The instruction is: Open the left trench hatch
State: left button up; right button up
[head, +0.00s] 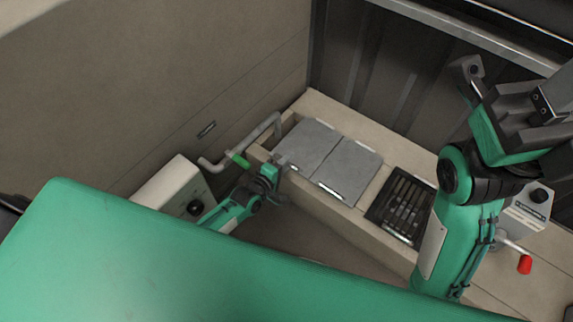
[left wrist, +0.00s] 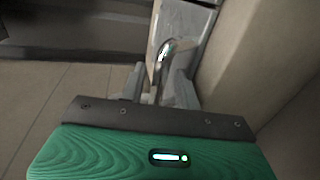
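The left trench hatch (head: 308,145) is a flat grey panel lying shut in the beige trench frame, with a bright metal handle at its front edge. My left gripper (head: 276,178) is at that front edge. In the left wrist view, the shiny handle (left wrist: 164,50) runs down between the fingers of my left gripper (left wrist: 160,88). The fingers look apart, one on each side of it; I cannot see firm contact. My right gripper (head: 510,95) is raised at the upper right, away from the hatches, and its fingers are unclear.
The right hatch (head: 347,171) lies shut beside the left one. A dark open section with a grating (head: 402,203) is further right. A red-knobbed lever (head: 525,264) is lower right.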

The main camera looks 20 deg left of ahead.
pick_arm(q)
jog(key=shift+w, duration=0.15)
grip_shut()
jog(key=shift+d+r, duration=0.1)
jog(key=shift+r, duration=0.1)
